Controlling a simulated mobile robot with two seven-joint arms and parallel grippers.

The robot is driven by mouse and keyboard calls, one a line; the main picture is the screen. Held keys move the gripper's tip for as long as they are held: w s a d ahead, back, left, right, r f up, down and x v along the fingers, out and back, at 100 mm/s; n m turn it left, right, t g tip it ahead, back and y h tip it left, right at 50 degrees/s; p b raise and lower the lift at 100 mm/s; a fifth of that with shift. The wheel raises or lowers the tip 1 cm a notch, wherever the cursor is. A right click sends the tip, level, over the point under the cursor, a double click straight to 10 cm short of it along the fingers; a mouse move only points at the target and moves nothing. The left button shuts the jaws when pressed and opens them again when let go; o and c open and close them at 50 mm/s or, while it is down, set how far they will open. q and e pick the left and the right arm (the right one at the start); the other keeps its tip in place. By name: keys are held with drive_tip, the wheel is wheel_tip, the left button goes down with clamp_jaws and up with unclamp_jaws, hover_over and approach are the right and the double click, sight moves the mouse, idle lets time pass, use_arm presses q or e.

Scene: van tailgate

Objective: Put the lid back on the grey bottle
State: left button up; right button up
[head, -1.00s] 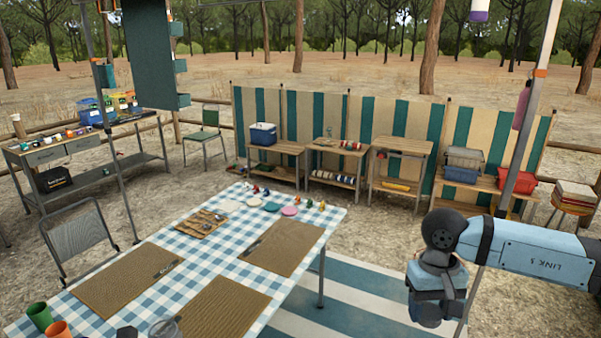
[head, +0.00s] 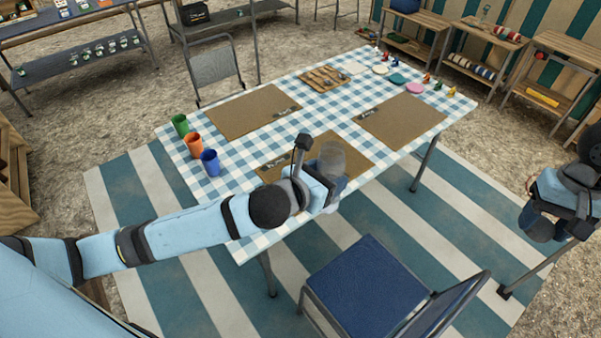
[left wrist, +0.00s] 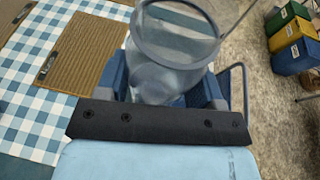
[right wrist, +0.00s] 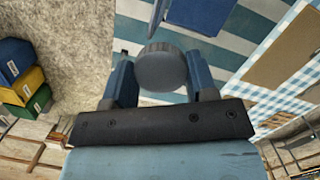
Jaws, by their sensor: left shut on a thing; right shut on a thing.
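The grey bottle (head: 331,160) is see-through and open at the top, and my left gripper (head: 322,187) is shut around it. The bottle is held above the front edge of the checked table. In the left wrist view the open mouth of the bottle (left wrist: 178,35) faces the camera, between the blue fingers. My right gripper (right wrist: 162,85) is shut on the round grey lid (right wrist: 161,66), seen in the right wrist view.
The checked table (head: 225,152) carries brown placemats, a green cup (head: 180,125), an orange cup (head: 193,145), a blue cup (head: 210,162) and several small figures. A blue chair (head: 368,285) stands in front. The air between my two grippers is clear.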

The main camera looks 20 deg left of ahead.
use_arm(q)
drive_tip(key=w+d+m+g+h, duration=0.2)
drive_tip(key=w+d+m+h, duration=0.2)
drive_tip(key=d, duration=0.5)
drive_tip(key=shift+d+r+g+h, duration=0.2)
drive_tip(key=shift+r+g+h, duration=0.1)
drive_tip(key=shift+r, duration=0.1)
use_arm(e)
drive_tip(key=w+a+r, duration=0.1)
drive_tip(key=a+r, duration=0.2)
drive_tip(key=a, duration=0.7)
drive_tip(key=w+a+r, duration=0.1)
drive_tip(key=a+r, duration=0.3)
drive_tip(key=a, duration=0.6)
drive_tip(key=w+a+r+n, duration=0.1)
drive_tip(key=a+r, duration=0.2)
drive_tip(key=a, duration=0.7)
drive_tip(key=shift+w+r, duration=0.2)
drive_tip(key=shift+r, duration=0.05)
wheel_tip(320, 180, down, 4)
drive_tip(key=shift+f, duration=0.1)
